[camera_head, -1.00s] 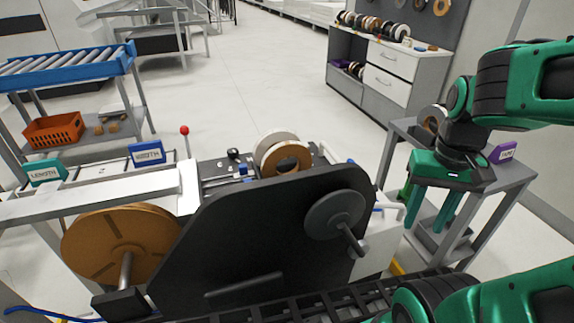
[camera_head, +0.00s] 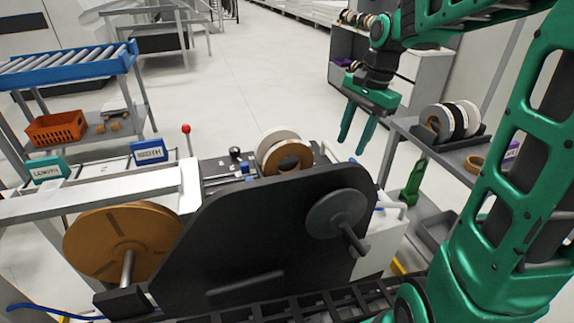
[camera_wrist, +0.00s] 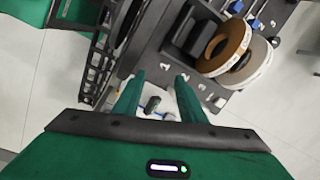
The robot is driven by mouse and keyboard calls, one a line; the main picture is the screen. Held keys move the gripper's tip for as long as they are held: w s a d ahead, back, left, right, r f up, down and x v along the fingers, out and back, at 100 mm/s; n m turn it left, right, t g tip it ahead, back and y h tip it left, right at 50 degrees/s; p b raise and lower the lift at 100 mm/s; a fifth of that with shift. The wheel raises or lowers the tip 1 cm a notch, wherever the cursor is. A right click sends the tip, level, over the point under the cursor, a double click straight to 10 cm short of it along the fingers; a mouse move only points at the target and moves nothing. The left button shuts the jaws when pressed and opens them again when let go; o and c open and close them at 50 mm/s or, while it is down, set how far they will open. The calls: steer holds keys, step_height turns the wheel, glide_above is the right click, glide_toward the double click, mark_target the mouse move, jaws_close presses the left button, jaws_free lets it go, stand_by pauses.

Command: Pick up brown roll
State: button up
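A brown roll (camera_head: 290,147) stands upright on top of the black machine, in front of a white roll (camera_head: 266,144). In the wrist view the brown roll (camera_wrist: 238,33) and the white roll (camera_wrist: 258,60) are at the upper right, beyond my fingertips. My gripper (camera_head: 352,148) is open and empty, pointing down, in the air to the right of the rolls. In the wrist view its fingers (camera_wrist: 158,82) are apart with nothing held between them.
The black machine plate (camera_head: 262,245) fills the front, with a large brown disc (camera_head: 95,240) at its left. A grey cart (camera_head: 425,147) at right holds several upright rolls and a brown ring (camera_head: 474,163). A red-topped lever (camera_head: 186,129) stands behind the machine.

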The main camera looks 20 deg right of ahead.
mark_target(287, 141)
steer(key=w+a+m+y, duration=0.1)
steer(key=w+a, duration=0.2)
steer(key=w, duration=0.1)
steer(key=w+a+m, duration=0.1)
steer(key=w+a, duration=0.2)
steer(key=w, duration=0.1)
steer(key=w+a+m+g+y, duration=0.1)
steer(key=w+a+m, duration=0.1)
steer(key=w+a, duration=0.2)
steer(key=shift+w+f+y, duration=0.3)
steer(key=shift+w+f, duration=0.05)
steer(key=shift+w, duration=0.1)
steer(key=shift+w+a+f, duration=0.1)
steer(key=shift+w+a, duration=0.1)
steer(key=shift+a, duration=0.05)
steer(key=shift+a+f, duration=0.25)
steer(key=x, duration=0.4)
steer(key=shift+a+f, duration=0.15)
steer(key=shift+f, duration=0.25)
steer(key=shift+d+x, duration=0.15)
steer(key=shift+x, duration=1.15)
steer(key=shift+d+x, duration=0.15)
steer(key=shift+x, duration=1.15)
steer(key=shift+s+f, duration=0.15)
jaws_close()
